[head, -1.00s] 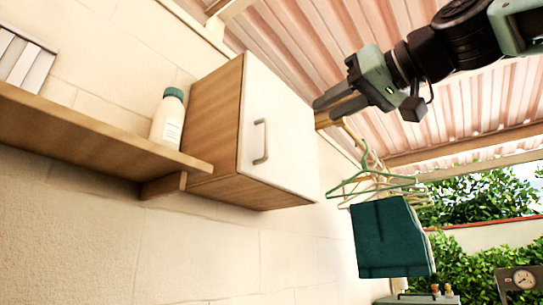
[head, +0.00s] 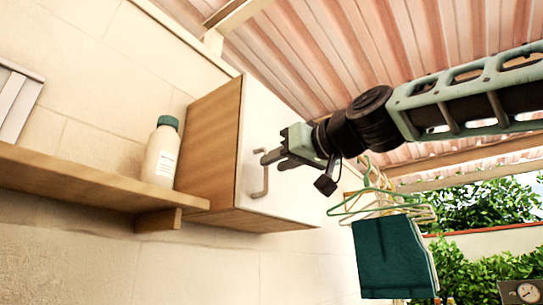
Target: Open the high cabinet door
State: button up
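The high cabinet (head: 205,150) is a wooden box on the wall with a white door (head: 285,205). The door looks shut against the box. Its vertical metal bar handle (head: 264,184) is near the door's left edge. My gripper (head: 274,160) is in front of the door, at the upper part of the handle. Its two dark fingers appear apart, so it looks open, and they overlap the handle's top in the picture. I cannot tell whether they touch the handle or stand around it. My gripper and arm hide part of the door's upper right.
A wooden shelf (head: 80,185) left of the cabinet holds a white bottle with a green cap (head: 162,152). Hangers (head: 375,200) and a dark green cloth (head: 392,258) hang right of the cabinet. A corrugated roof (head: 330,50) is above.

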jog(key=shift+p+x, duration=0.3)
jog(key=shift+x, duration=1.05)
grip_shut()
jog(key=shift+d, duration=0.15)
